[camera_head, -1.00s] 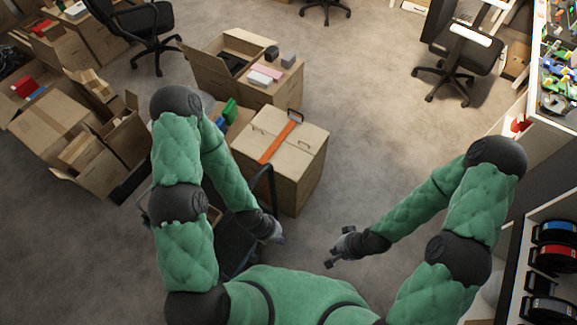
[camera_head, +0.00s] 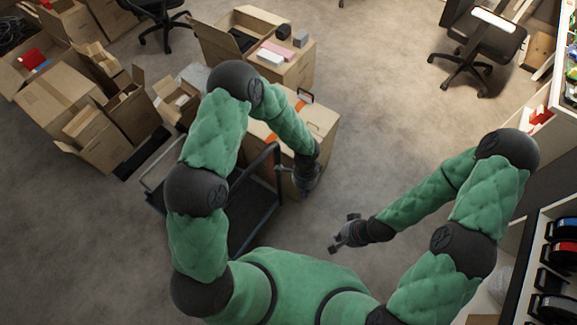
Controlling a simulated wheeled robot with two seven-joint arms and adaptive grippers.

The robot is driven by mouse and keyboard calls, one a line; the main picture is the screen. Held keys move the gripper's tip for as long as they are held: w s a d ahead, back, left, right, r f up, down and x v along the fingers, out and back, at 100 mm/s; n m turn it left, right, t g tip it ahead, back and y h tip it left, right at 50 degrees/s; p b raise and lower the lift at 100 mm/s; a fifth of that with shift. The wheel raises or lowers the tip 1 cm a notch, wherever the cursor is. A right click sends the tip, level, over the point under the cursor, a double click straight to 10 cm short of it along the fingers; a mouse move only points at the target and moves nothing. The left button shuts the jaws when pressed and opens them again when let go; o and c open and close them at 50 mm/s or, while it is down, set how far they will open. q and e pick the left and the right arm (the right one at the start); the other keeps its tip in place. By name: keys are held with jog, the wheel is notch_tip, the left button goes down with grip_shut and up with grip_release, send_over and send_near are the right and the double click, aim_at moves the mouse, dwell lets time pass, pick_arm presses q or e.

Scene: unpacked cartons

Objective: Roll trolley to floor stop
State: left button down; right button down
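The trolley has a dark flat deck (camera_head: 258,205) and a dark upright handle frame (camera_head: 278,175). It stands on the floor left of centre, partly hidden behind my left arm. My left gripper (camera_head: 306,184) is just right of the handle frame, in front of the large carton; I cannot tell whether it touches either, or whether its fingers are open. My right gripper (camera_head: 343,234) is open and empty above bare floor, right of the trolley. I cannot make out a clear floor stop; a low dark bar (camera_head: 142,154) lies beside the left cartons.
A large closed carton (camera_head: 322,128) with an orange item on top stands behind my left gripper. An open carton (camera_head: 222,42) is beyond it. More open cartons (camera_head: 60,92) crowd the left. An office chair (camera_head: 478,52) and shelving (camera_head: 545,262) are at the right. The centre-right floor is clear.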

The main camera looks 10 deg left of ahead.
pick_arm(q)
jog(key=w+r+m+t+y+b, duration=0.1)
jog(key=w+r+m+y, duration=0.1)
jog(key=w, duration=0.3)
jog(key=w+a+r+m+t+y, duration=0.1)
jog(key=w+r+m+y, duration=0.2)
jog(key=w+m, duration=0.1)
jog(key=shift+w+r+t+b, duration=0.3)
jog(key=shift+w+b, duration=0.1)
jog(key=shift+w, duration=0.5)
jog(key=w+a+f+b, duration=0.1)
jog(key=a+f+b, duration=0.3)
jog(key=a+f, duration=0.3)
jog(key=shift+x, duration=1.25)
